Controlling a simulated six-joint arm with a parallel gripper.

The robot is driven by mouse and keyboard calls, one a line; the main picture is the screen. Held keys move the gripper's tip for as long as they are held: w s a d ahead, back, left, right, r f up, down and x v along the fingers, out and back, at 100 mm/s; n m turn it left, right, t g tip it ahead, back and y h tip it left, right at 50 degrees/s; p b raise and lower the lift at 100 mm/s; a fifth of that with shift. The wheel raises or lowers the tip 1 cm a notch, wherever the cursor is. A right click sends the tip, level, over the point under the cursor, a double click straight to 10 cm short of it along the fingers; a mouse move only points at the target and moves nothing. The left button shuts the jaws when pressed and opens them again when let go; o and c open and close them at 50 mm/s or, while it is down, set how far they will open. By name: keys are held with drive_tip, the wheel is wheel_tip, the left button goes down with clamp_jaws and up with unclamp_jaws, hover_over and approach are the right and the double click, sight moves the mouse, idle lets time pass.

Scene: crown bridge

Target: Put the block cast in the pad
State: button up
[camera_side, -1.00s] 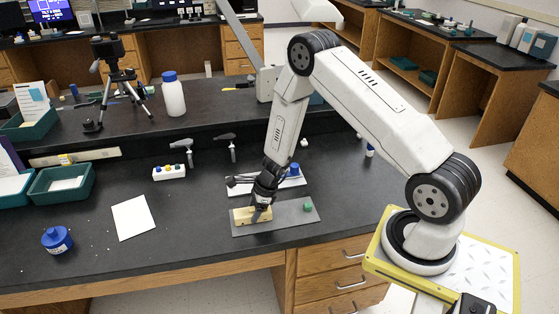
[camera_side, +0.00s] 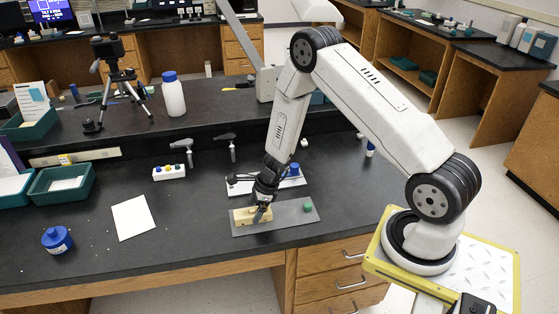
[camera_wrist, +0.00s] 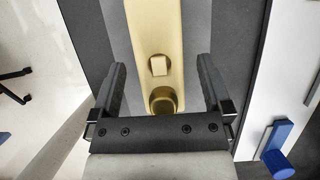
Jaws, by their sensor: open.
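A cream-yellow block cast (camera_side: 246,216) lies on a grey plate (camera_side: 285,222) near the bench's front edge. In the wrist view the cream cast (camera_wrist: 150,30) runs from the top down between the fingers. It carries a small squared stub (camera_wrist: 158,65) and a round rimmed hollow (camera_wrist: 163,100). My gripper (camera_wrist: 162,78) is open, one finger on each side of the cast with gaps visible. In the side view my gripper (camera_side: 261,212) is low over the cast and hides its right part. I cannot tell which part is the pad.
A green piece (camera_side: 308,207) stands on the plate's right end. Behind is a white plate (camera_side: 240,187) with a blue knob (camera_side: 294,169). A white sheet (camera_side: 133,218) and a blue-capped jar (camera_side: 57,240) are on the left. The bench between is mostly clear.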

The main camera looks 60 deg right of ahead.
drive_tip(key=v, duration=1.1)
drive_tip(key=shift+r, duration=0.1)
idle(0.5)
drive_tip(key=s+a+r+n+h, duration=0.1)
drive_tip(key=s+a+r+n, duration=0.4)
drive_tip(key=n, duration=0.8)
drive_tip(key=s+a+r+n+h, duration=0.2)
drive_tip(key=s+a+r+n, duration=0.3)
drive_tip(key=n, duration=0.9)
drive_tip(key=shift+s+a+r+g, duration=0.3)
drive_tip(key=shift+s+a+r, duration=0.05)
drive_tip(key=shift+s+r, duration=0.6)
drive_tip(key=shift+w, duration=0.1)
